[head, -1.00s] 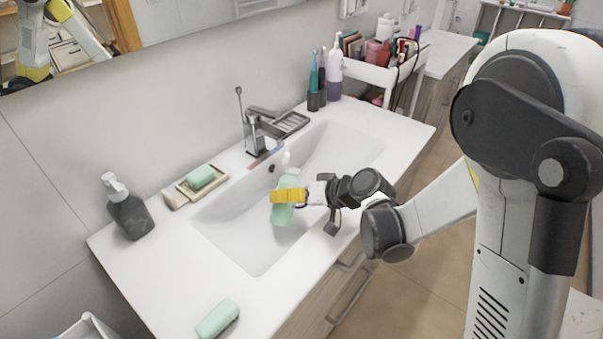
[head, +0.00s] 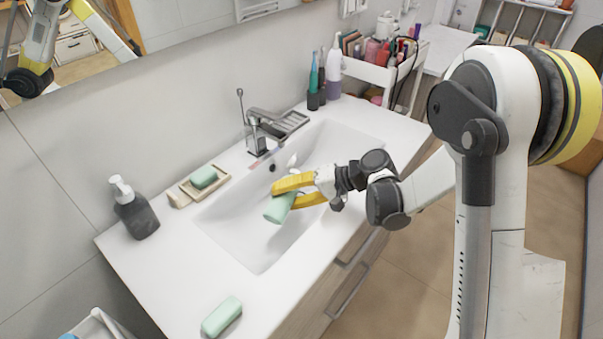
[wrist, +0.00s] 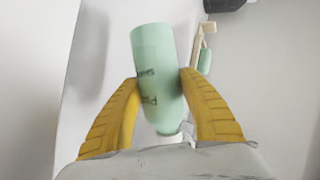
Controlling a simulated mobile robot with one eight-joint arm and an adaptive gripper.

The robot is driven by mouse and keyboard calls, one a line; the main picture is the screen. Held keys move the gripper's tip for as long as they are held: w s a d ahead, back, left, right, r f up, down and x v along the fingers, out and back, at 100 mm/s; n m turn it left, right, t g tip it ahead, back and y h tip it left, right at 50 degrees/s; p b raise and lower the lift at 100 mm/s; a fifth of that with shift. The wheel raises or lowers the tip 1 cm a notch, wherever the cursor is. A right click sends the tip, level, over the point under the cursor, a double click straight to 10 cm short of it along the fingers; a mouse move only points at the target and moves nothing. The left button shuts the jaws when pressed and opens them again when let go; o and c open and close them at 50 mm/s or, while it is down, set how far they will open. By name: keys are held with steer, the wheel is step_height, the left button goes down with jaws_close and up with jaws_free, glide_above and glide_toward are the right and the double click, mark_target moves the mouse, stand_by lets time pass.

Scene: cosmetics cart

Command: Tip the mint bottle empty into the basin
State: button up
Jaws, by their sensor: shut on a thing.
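The mint bottle (head: 279,209) is held over the basin (head: 258,256), tilted, with its mint end toward the lower left in the head view. A white part (head: 292,160) shows beyond the yellow fingers and looks like its cap. My gripper (head: 285,194) is shut on the bottle's sides. In the wrist view the bottle (wrist: 153,70) sits between both fingers (wrist: 158,82), with dark lettering on it and a white end near the palm. I see no liquid coming out.
A grey pump bottle (head: 135,212) and a soap dish (head: 186,192) with mint soap (head: 203,177) stand left of the basin. Another mint block (head: 221,317) lies on the front counter. The faucet (head: 262,128) stands behind the basin, and dark bottles (head: 313,92) stand at the back.

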mark_target(289, 175)
steer(key=shift+w+d+r+m+g+y+b, duration=0.3)
steer(key=shift+w+r+m+g+y, duration=0.15)
steer(key=shift+w, duration=0.25)
steer(key=shift+r+m+g+y, duration=0.25)
steer(key=shift+r+m+g, duration=0.1)
steer(key=shift+r+m, duration=0.2)
steer(key=shift+r+b, duration=0.1)
steer(key=shift+b, duration=0.25)
steer(key=shift+w+d+r+m+g+y+b, duration=0.15)
steer(key=shift+r+m+g+y+b, duration=0.15)
steer(key=shift+r+m+y+b, duration=0.15)
steer(key=shift+w+r+m+g+y+b, duration=0.15)
steer(key=shift+r+m+g+y+b, duration=0.15)
steer(key=shift+r+m, duration=0.2)
steer(key=shift+w+d+r+m+g+y+b, duration=0.1)
steer(key=shift+w+r+m+g+y+b, duration=0.2)
steer(key=shift+r+m+g+b, duration=0.2)
steer(key=shift+w+d+r+m+g+y+b, duration=0.2)
steer(key=shift+w+r+m+y+b, duration=0.15)
steer(key=shift+r+m+y+b, duration=0.25)
steer(key=shift+w+d+r+m+g+y+b, duration=0.15)
steer(key=shift+w+r+m+y+b, duration=0.15)
steer(key=shift+m+b, duration=0.35)
stand_by(1.5)
stand_by(1.1)
